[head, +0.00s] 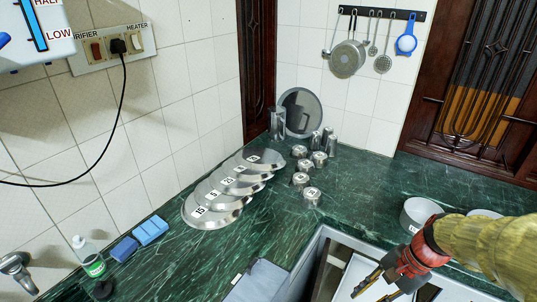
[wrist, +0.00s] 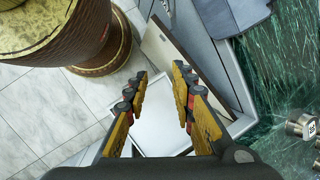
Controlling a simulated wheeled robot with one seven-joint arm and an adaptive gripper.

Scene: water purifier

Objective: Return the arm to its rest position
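My arm comes in from the right edge of the head view. My gripper (head: 368,287) is at the lower right of that view, over the open space at the counter's front edge. In the wrist view my gripper (wrist: 158,78) has its two yellow and black fingers spread apart with nothing between them, so it is open and empty. Below the fingers is a white panel or surface (wrist: 165,125). The fingers appear apart from it, though the exact height cannot be told.
The green marble counter (head: 350,190) holds numbered steel plates (head: 215,215), small steel containers (head: 312,195), a bowl (head: 418,212), blue sponges (head: 150,230) and a bottle (head: 90,257). A purifier (head: 35,35) hangs upper left. Utensils hang from a rack (head: 381,13).

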